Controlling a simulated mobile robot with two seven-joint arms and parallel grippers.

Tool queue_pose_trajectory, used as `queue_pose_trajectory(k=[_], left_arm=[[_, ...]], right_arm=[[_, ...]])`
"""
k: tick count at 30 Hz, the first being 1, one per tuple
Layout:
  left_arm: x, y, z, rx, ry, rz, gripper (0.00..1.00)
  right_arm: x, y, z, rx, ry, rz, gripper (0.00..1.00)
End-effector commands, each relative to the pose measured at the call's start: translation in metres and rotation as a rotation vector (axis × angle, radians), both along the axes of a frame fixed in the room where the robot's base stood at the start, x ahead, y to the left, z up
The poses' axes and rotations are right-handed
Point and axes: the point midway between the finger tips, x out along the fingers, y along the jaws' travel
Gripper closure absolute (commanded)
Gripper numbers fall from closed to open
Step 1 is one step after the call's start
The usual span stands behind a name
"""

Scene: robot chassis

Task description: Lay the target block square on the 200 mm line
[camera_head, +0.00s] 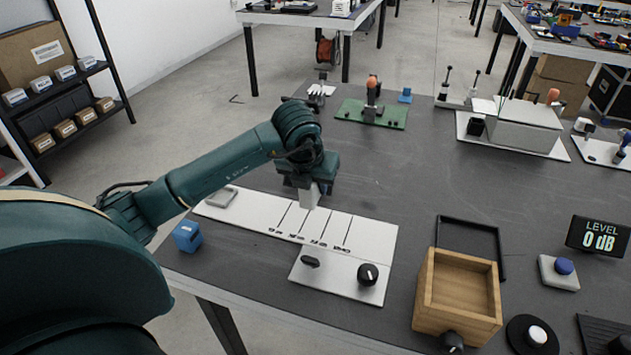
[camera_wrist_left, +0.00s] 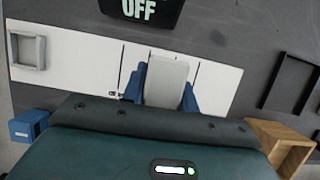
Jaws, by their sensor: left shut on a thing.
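My left gripper (camera_head: 312,190) is shut on a pale grey block (camera_head: 308,196), over the middle of a white board (camera_head: 372,235) marked with several black lines. In the left wrist view the block (camera_wrist_left: 167,80) sits between the blue fingers of the left gripper (camera_wrist_left: 165,92). It hides part of the board (camera_wrist_left: 75,60) and its lines. The line labels are too small to read, so I cannot tell which is the 200 mm line. I cannot tell whether the block touches the board. My right gripper is not in view.
A grey shallow tray (camera_head: 221,197) lies at the board's left end, and a blue block (camera_head: 187,236) is near the table edge. A panel with a black knob (camera_head: 368,274) adjoins the board's front. A wooden box (camera_head: 458,291) stands to the right.

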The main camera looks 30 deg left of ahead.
Motion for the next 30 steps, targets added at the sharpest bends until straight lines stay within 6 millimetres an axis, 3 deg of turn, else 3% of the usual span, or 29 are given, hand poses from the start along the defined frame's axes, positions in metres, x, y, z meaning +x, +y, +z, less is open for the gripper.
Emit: queue_pose_trajectory(k=[8, 22, 30], left_arm=[[0.000, 0.000, -0.002, 0.001, -0.002, -0.001, 1.00], [0.000, 0.000, -0.046, 0.000, -0.002, 0.001, 1.00], [0.000, 0.000, -0.061, 0.000, -0.002, 0.001, 1.00]], right_arm=[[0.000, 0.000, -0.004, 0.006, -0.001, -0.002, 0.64], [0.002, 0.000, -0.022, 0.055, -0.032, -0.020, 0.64], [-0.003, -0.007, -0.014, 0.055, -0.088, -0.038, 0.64]])
